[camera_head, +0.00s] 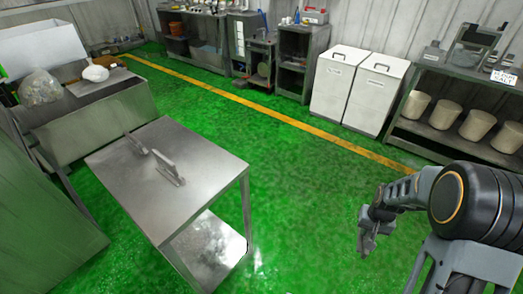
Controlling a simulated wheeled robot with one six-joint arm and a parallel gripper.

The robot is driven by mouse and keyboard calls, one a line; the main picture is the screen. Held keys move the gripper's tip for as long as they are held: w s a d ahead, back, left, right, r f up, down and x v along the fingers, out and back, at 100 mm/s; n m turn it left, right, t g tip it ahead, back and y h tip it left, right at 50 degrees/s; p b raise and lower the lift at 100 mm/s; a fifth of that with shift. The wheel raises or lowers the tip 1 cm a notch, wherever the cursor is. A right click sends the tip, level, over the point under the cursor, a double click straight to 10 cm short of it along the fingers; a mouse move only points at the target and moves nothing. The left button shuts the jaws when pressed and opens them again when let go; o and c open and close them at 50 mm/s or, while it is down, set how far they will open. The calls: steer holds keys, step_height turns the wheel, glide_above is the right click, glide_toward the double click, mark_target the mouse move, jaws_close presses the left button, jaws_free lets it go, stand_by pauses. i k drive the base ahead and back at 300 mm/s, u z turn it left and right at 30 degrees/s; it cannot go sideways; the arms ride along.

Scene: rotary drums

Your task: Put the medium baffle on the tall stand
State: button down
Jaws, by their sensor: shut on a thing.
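My gripper (369,236) is at the right, over the green floor and well apart from the steel table. It is shut on a small grey metal piece, mostly merged with the fingers in this view. I cannot tell for sure that this piece is the medium baffle. Two grey metal pieces show on the steel table (205,170): a smaller one (136,144) and a longer one (168,167) beside it. I cannot make out which thing is the tall stand.
A metal bin (95,125) with a clear bag (40,88) stands at the left. Two white lidded bins (355,90) stand at the back. A shelf (455,80) with several pale buckets is at the right. Green floor between table and gripper is clear.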

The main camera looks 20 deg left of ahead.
mark_target(187, 162)
steer(key=u, duration=2.05)
